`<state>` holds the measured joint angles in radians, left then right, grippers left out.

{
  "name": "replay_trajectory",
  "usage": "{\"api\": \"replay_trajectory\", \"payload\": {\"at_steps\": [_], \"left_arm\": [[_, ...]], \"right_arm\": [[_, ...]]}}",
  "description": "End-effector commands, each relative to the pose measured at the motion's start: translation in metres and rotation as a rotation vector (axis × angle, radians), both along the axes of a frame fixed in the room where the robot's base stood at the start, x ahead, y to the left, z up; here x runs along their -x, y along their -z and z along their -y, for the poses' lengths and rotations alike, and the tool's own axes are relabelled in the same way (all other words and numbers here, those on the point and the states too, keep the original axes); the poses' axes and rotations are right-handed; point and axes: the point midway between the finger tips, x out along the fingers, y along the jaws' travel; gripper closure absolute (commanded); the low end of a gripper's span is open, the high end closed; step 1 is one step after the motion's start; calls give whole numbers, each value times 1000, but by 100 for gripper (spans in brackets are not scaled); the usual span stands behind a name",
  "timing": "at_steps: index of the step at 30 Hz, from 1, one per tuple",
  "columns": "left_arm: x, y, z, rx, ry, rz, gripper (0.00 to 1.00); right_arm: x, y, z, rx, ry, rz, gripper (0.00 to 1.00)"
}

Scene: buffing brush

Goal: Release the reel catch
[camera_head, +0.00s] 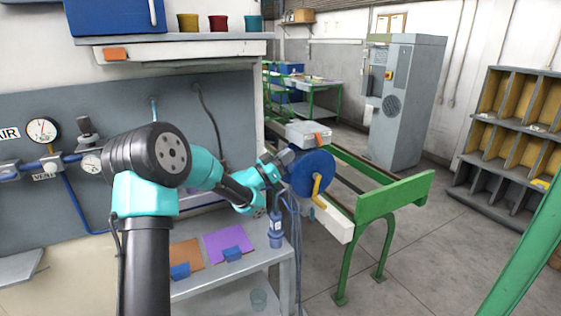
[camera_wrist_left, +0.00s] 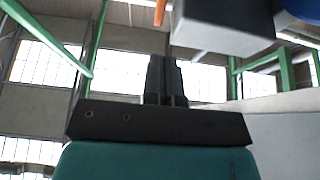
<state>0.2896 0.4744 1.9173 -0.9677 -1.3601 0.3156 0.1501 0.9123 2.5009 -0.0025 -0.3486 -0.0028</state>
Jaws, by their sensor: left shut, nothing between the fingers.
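A blue reel (camera_head: 308,178) with a yellow crank handle (camera_head: 317,188) stands at the end of the green-legged bench in the head view. Above it sits a light grey box (camera_head: 303,130) with an orange tab (camera_head: 322,139), which may be the catch; I cannot tell for certain. My left gripper (camera_head: 285,159) is shut and empty, just left of the reel and below the box. In the left wrist view, the shut fingers (camera_wrist_left: 166,80) point up below the grey box (camera_wrist_left: 222,28). An orange piece (camera_wrist_left: 160,12) and a blue edge (camera_wrist_left: 300,8) show at the top. My right gripper is out of view.
A blue bottle-like tool (camera_head: 276,230) hangs or stands below my gripper beside a small table with orange and purple sheets (camera_head: 228,243). A shelf (camera_head: 170,50) and gauge panel are at left.

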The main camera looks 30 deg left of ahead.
Motion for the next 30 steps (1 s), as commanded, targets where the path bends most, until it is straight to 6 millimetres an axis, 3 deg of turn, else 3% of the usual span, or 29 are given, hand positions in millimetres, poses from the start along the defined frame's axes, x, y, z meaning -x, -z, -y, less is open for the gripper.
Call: {"api": "replay_trajectory", "payload": {"at_steps": [15,30], "left_arm": [[-61,-34,41,1,1,1,100],[-68,-38,45,1,-2,0,100]], "right_arm": [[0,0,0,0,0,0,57],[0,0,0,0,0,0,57]]}}
